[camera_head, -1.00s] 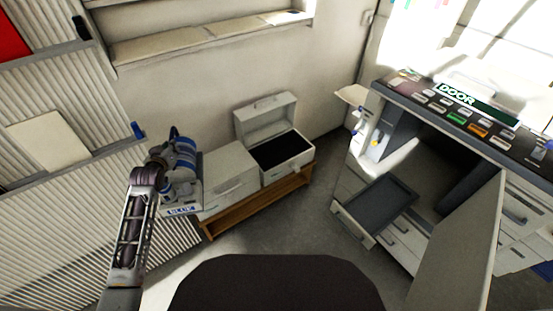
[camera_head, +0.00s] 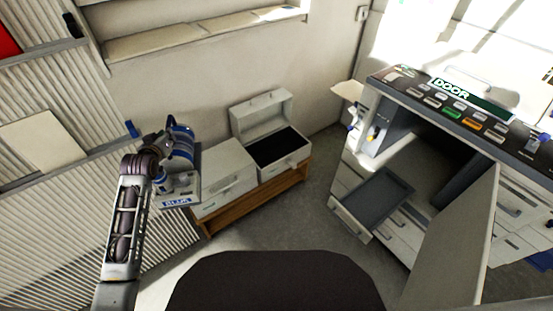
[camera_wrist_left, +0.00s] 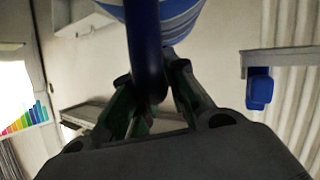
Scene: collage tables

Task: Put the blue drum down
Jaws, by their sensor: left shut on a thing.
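The blue drum (camera_head: 181,141) is blue with pale bands. In the head view it is at the left, above or on a pale stand with a blue-lettered label (camera_head: 177,202); I cannot tell whether it touches the stand. My left gripper (camera_head: 160,160) is at the drum's left side, partly hidden by its own wrist. In the left wrist view the left gripper (camera_wrist_left: 158,95) is shut on a dark blue upright bar, with the drum's striped body (camera_wrist_left: 183,18) just behind it. My right gripper is not in view.
A closed pale box (camera_head: 222,178) and an open-lidded box (camera_head: 290,166) stand on a low wooden bench (camera_head: 262,202) right of the drum. A counter with an open drawer (camera_head: 378,204) and labelled buttons is at the right. Bare floor lies between.

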